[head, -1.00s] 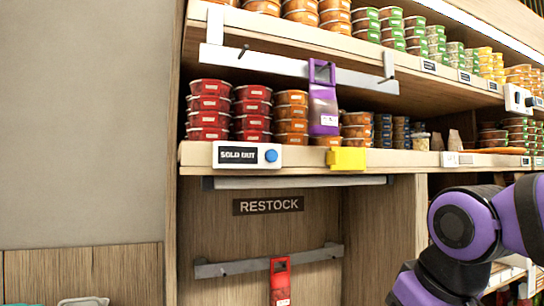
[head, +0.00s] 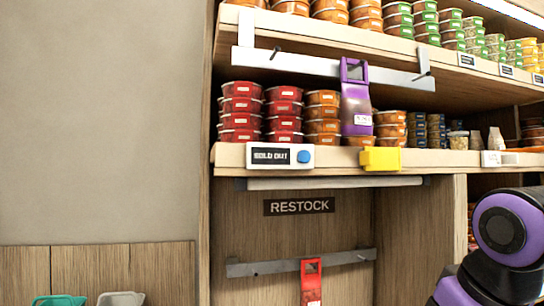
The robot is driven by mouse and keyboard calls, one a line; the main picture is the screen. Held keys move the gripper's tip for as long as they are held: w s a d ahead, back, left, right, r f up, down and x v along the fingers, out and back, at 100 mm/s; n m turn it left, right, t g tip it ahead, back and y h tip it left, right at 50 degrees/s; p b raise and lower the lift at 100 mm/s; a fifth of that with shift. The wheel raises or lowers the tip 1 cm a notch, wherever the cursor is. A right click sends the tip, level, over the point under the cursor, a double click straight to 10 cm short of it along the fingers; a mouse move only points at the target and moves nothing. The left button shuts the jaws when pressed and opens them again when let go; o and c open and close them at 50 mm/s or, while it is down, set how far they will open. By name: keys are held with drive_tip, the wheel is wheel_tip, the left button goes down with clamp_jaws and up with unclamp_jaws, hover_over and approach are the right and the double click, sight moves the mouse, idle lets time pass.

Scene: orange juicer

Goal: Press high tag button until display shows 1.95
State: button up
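A white price tag (head: 268,156) sits on the front edge of the middle shelf. Its dark display reads "SOLD OUT", and a round blue button (head: 304,157) is at its right end. Several small tags with dark displays (head: 466,60) line the upper shelf edge; their text is too small to read. I see no display showing 1.95. My purple and black arm shows at the lower right, apart from the tag. My gripper is out of the picture.
A yellow block (head: 381,159) is on the shelf edge right of the tag. A purple package (head: 355,105) hangs from a metal bar above. A red package (head: 311,284) hangs below the RESTOCK sign (head: 299,206). Stacked tubs (head: 241,112) fill the shelf. A bare wall is left.

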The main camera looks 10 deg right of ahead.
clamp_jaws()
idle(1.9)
